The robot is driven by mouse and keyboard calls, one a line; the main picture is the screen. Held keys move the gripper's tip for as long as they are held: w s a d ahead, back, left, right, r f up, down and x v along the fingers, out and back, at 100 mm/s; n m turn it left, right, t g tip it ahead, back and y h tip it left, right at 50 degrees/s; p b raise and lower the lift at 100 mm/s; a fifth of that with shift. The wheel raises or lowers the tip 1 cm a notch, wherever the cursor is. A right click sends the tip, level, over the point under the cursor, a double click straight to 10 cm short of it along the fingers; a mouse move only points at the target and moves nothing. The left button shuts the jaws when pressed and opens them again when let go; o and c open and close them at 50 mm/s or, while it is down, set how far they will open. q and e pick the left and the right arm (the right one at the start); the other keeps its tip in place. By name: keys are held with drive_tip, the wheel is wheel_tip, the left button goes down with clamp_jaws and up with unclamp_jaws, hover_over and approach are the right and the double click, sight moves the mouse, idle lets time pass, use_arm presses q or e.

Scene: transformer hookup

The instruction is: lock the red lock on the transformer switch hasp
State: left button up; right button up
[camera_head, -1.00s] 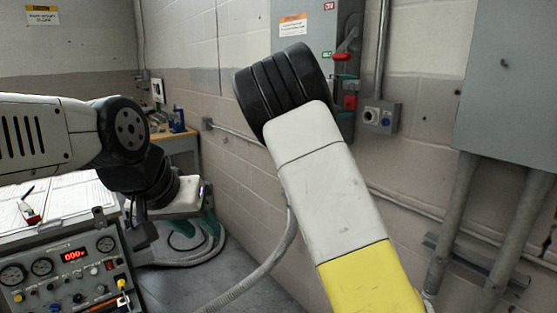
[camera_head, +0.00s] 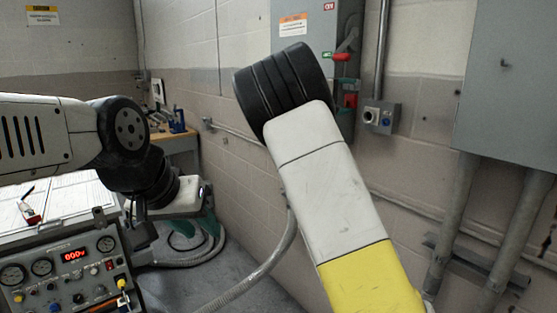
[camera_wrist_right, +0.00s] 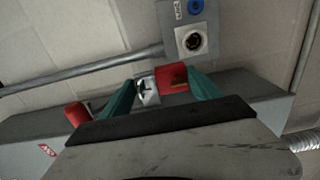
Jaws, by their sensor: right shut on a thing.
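The grey transformer switch box (camera_head: 300,62) is on the wall, with a red handle (camera_head: 342,56) on its side. The red lock (camera_head: 350,101) shows below the handle, beside my right arm. In the right wrist view the red lock (camera_wrist_right: 172,78) is between the teal fingers of my right gripper (camera_wrist_right: 160,92), which is shut on it. The metal hasp (camera_wrist_right: 147,90) is right beside the lock; I cannot tell whether the shackle is through it or closed. In the head view my right arm mostly hides that gripper. My left gripper (camera_head: 192,222) is low at left; its finger gap is unclear.
A small box with round sockets (camera_head: 380,117) and a conduit is right of the switch. A large grey cabinet (camera_head: 510,80) is at right. A test panel (camera_head: 70,265) and papers (camera_head: 75,195) are at lower left. A workbench (camera_head: 178,142) stands behind.

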drive_tip(key=shift+a+f, duration=0.1)
drive_tip(key=shift+f, duration=0.35)
drive_tip(key=o, duration=1.2)
drive_tip(key=shift+c, duration=0.2)
drive_tip(key=shift+r, duration=0.15)
drive_tip(key=shift+v, duration=6.95)
drive_tip(key=s+d+f+m+g+y, duration=0.2)
drive_tip(key=s+d+f+g+y, duration=0.1)
drive_tip(key=s+d+f, duration=0.4)
drive_tip(key=s+d+f+m+g+y, duration=0.1)
drive_tip(key=s+d+f+g+y, duration=0.3)
drive_tip(key=f, duration=0.5)
drive_tip(key=s+a+m+t+y, duration=0.1)
drive_tip(key=s+a+m+y, duration=0.1)
drive_tip(key=s, duration=1)
drive_tip(key=s+a+f+m+t+y, duration=0.1)
drive_tip(key=s+a+y, duration=0.4)
drive_tip(key=s, duration=0.7)
drive_tip(key=shift+s+a+m+y, duration=0.25)
drive_tip(key=shift+m+y, duration=0.25)
drive_tip(key=shift+y, duration=0.7)
